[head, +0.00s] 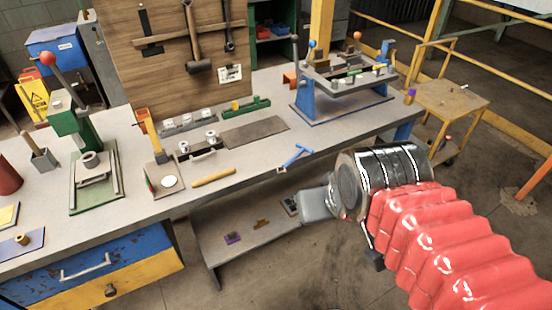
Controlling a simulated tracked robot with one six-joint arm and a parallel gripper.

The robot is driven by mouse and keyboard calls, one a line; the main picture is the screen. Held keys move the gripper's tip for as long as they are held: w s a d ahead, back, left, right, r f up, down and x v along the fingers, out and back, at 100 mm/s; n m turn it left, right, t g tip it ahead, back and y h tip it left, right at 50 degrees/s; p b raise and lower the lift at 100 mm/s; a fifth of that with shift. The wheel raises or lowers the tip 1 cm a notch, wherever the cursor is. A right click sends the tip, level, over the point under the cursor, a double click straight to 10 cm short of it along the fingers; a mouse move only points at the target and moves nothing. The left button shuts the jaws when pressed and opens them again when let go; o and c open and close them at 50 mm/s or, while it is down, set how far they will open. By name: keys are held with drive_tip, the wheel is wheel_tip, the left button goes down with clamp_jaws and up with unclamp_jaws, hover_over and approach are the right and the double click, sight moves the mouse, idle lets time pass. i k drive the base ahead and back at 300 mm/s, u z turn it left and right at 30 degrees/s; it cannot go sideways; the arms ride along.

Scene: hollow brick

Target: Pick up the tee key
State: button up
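The tee key (296,157) is a blue T-shaped tool lying flat on the grey workbench (240,165), near its front edge and right of the middle. My gripper (318,206) is at the end of my red-sleeved arm, in front of the bench edge and below and to the right of the tee key. It is apart from the tee key. Its fingers are seen edge-on and partly hidden by my wrist, so whether they are open or shut does not show.
A wooden file handle or rod (214,177) lies left of the tee key. A blue stand with a tray (345,90) is at the back right. A green press (85,150) stands at the left. A lower shelf (245,240) is under the bench. Bench around the tee key is clear.

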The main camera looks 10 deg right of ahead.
sight(302, 150)
drive_tip(key=u, duration=0.45)
drive_tip(key=i, duration=1)
drive_tip(key=u, duration=0.05)
